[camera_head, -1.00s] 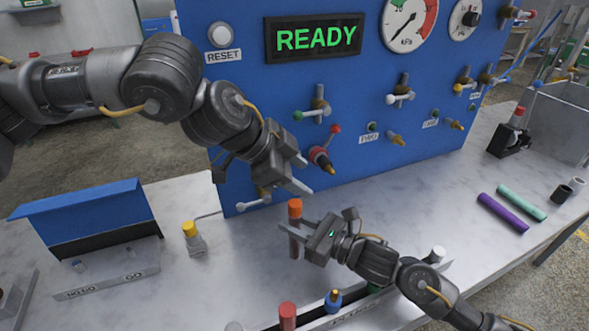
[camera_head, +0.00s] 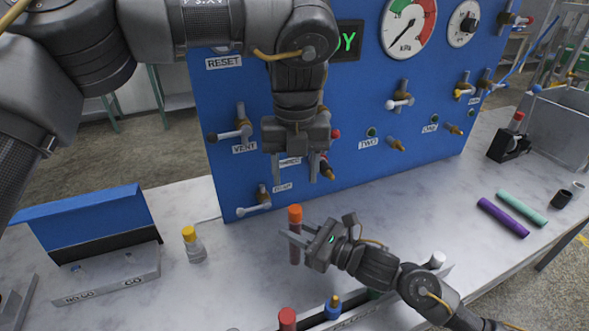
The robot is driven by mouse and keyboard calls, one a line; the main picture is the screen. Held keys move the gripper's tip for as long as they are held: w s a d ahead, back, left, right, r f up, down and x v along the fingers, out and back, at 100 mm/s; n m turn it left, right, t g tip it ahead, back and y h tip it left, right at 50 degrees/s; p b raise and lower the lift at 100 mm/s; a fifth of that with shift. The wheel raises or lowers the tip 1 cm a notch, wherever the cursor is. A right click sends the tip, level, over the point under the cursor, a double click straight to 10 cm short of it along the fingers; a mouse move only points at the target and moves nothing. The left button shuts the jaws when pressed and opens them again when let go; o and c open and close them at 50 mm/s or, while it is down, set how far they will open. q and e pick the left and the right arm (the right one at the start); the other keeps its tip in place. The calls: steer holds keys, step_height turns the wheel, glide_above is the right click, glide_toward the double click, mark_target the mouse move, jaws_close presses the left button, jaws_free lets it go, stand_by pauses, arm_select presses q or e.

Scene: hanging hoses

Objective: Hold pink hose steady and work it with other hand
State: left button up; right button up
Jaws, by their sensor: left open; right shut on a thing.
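A short, dull reddish-pink hose (camera_head: 295,254) with an orange top end (camera_head: 295,214) stands upright in the head view. My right gripper (camera_head: 293,240) comes in from the right and is shut around its upper part. Whether the hose's lower end touches the bench is unclear. My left gripper (camera_head: 293,172) is open and empty, its fingers pointing down above the orange end with a gap between. Behind the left gripper, a valve with a red knob (camera_head: 336,133) on the blue panel is partly hidden.
The blue panel (camera_head: 355,110) with valves and gauges stands just behind both grippers. A yellow-capped bottle (camera_head: 193,245) and a go/no-go block (camera_head: 105,275) are at left. Purple (camera_head: 503,218) and teal (camera_head: 522,205) hoses lie at right. A rack with a red-topped piece (camera_head: 287,319) is in front.

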mark_target(295, 208)
arm_select(q)
step_height(295, 208, down, 12)
steer(key=shift+f, duration=0.1)
stand_by(0.5)
steer(key=c, duration=0.9)
steer(key=o, duration=0.9)
step_height(295, 208, up, 12)
steer(key=shift+r, duration=0.1)
